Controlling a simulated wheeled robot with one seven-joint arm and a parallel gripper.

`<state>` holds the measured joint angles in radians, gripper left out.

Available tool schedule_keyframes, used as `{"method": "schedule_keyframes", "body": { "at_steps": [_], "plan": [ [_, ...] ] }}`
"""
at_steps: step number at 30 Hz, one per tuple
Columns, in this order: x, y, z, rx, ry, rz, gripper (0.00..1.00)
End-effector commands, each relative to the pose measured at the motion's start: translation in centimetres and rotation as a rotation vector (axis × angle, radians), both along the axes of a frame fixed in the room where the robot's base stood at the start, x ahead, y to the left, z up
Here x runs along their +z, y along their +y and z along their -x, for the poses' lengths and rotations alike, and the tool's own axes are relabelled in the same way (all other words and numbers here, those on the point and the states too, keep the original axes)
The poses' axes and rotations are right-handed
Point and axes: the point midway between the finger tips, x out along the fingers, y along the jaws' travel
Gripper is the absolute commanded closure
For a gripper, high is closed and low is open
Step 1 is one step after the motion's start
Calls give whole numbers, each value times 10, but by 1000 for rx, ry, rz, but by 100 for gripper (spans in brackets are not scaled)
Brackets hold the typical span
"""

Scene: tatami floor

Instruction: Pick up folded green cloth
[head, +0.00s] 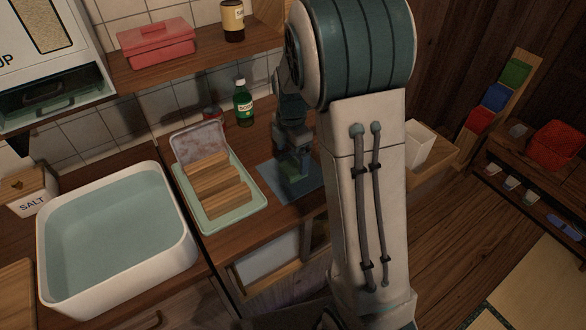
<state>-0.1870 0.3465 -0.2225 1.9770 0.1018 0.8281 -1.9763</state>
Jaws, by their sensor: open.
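My gripper (296,176) points down over the wooden counter, just right of the pale green tray. It is open, low over a flat blue-grey sheet (312,186). A dark green patch shows between and below the fingers; I cannot tell whether it is folded cloth or part of the gripper. The fingertips are small and dark, so contact with anything beneath is unclear. A green folded-looking piece (515,72) sits at the top of a slanted wooden rack at the far right, well away from my gripper.
A pale green tray (255,203) holds wooden-looking blocks. A green bottle (242,104) stands behind my gripper. A white water-filled basin (180,262) is at left. Blue (496,97) and red (479,121) pieces share the rack. My arm hides part of the counter.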

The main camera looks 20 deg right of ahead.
Motion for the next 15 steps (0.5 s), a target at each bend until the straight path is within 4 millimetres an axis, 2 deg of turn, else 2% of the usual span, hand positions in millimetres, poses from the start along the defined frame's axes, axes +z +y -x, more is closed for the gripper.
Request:
{"method": "schedule_keyframes", "body": {
  "at_steps": [7,15],
  "plan": [
    [-36,2,4,1,4,0,11],
    [-41,2,4,0,0,0,11]
  ]
}}
